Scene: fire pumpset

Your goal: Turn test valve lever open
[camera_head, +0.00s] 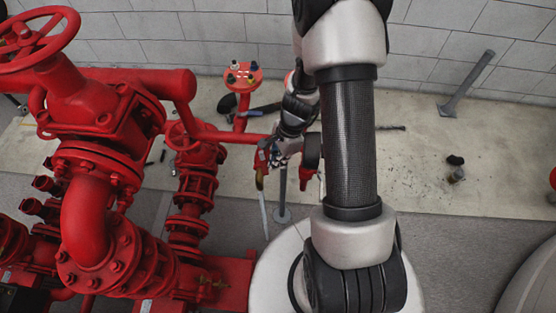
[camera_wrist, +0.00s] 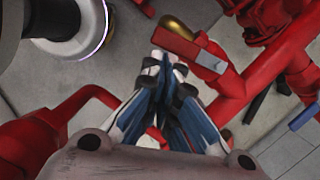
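A red lever-like handle with a pale grey end (camera_wrist: 190,48) and a rounded brass part (camera_wrist: 176,27) shows just beyond my fingertips in the wrist view; I take it as the test valve lever. In the head view a small red handle (camera_head: 262,155) with a yellowish part below it hangs by the end of the red horizontal pipe. My gripper (camera_wrist: 160,62) has its blue-padded fingers drawn together at the tips, with nothing seen between them. The tips are close to the lever; I cannot tell whether they touch. In the head view my gripper (camera_head: 283,153) is beside the handle, partly overlapping it.
Large red pipes and flanged valves (camera_head: 95,170) fill the left, with a handwheel (camera_head: 35,40) at top left. A red post with a small flanged top (camera_head: 243,75) stands behind. A grey slanted post (camera_head: 466,85) stands at right.

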